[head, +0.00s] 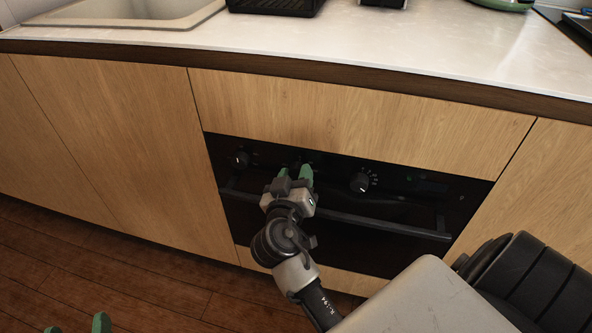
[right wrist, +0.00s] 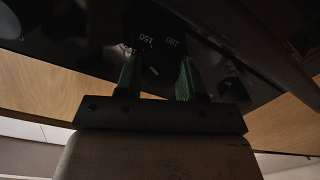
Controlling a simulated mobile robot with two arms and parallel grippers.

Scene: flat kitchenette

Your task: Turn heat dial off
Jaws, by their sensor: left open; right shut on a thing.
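The black oven front (head: 330,207) holds a row of dials. My right gripper (head: 295,173) reaches the middle dial and hides most of it in the head view. In the right wrist view, the dark heat dial (right wrist: 152,70) sits between the green fingers of my right gripper (right wrist: 157,76), with the numbers 150 and 180 printed beside it. The right gripper is shut on this dial. The dial's exact setting is too dark to tell. My left gripper (head: 76,326) is open and empty at the bottom left, over the floor, with only its green fingertips showing.
Another dial (head: 238,159) is to the left and one with white marks (head: 360,183) to the right. The oven handle (head: 340,216) runs below the dials. A pale countertop (head: 400,45) with a sink (head: 130,12) is above. The wooden floor (head: 110,265) at left is clear.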

